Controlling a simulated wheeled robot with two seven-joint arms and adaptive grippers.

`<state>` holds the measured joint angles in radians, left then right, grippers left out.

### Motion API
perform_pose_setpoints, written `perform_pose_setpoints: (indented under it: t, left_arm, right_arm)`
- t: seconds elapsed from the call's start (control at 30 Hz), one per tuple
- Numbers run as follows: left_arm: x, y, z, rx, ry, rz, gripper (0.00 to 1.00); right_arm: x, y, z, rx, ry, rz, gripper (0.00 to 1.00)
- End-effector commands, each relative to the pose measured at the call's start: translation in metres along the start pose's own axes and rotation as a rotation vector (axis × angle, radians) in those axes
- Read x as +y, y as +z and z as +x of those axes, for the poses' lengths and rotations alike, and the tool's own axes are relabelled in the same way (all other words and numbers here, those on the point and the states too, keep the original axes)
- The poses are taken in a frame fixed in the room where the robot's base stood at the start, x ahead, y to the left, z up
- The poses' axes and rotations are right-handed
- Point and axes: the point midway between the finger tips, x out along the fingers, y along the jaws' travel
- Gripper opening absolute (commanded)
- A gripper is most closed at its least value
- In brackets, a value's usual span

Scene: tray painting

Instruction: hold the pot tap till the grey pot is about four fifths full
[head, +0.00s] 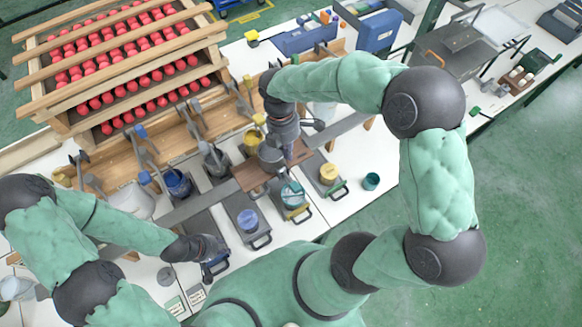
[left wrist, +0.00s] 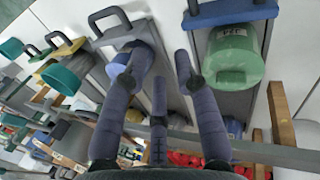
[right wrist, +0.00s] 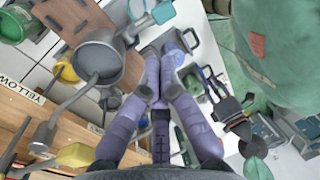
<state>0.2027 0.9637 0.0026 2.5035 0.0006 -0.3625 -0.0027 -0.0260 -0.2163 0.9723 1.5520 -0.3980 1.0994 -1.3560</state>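The grey pot (head: 271,157) sits on a brown board (head: 250,178) in the middle of the head view. It also shows, open-topped, in the right wrist view (right wrist: 97,62); its fill level is not readable. My right gripper (head: 285,140) is right beside the pot. Its fingers are close together in the right wrist view (right wrist: 161,62), and whether anything is between them is hidden. Grey tap levers stand along the wooden rack; one lever (head: 318,125) is just right of my right gripper. My left gripper (left wrist: 155,72) is open and empty, between a blue cup (left wrist: 135,70) and a green cup (left wrist: 235,55).
A slatted wooden rack (head: 120,60) of red balls stands at the back left. Yellow (head: 328,173) and teal (head: 292,194) cups stand on small trays near the front edge. A loose teal cup (head: 371,181) is at the right. Free floor lies beyond the table's right edge.

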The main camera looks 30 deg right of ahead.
Motion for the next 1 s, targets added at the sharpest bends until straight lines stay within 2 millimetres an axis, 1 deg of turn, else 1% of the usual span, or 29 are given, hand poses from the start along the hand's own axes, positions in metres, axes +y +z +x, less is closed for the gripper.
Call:
perform_pose_setpoints:
  t: [0.17,0.5,0.63,0.8,1.0]
  left_arm:
    - [0.000,0.000,0.000,0.000,0.000,0.000,0.30]
    - [0.000,0.000,-0.001,0.001,0.000,0.000,0.30]
    - [0.000,0.000,-0.001,0.000,0.000,0.000,0.30]
    - [0.001,0.000,-0.002,0.000,0.000,0.000,0.30]
    - [0.001,0.000,-0.002,0.000,0.000,0.000,0.30]
  right_arm:
    - [-0.001,0.000,0.023,0.000,-0.003,0.000,0.00]
    - [-0.001,0.000,0.087,0.000,-0.004,0.000,0.00]
    - [-0.001,0.000,0.108,0.001,-0.004,0.001,0.00]
    - [-0.001,0.000,0.127,0.001,-0.002,0.001,0.00]
    - [0.000,0.000,0.135,0.001,0.000,0.001,0.00]
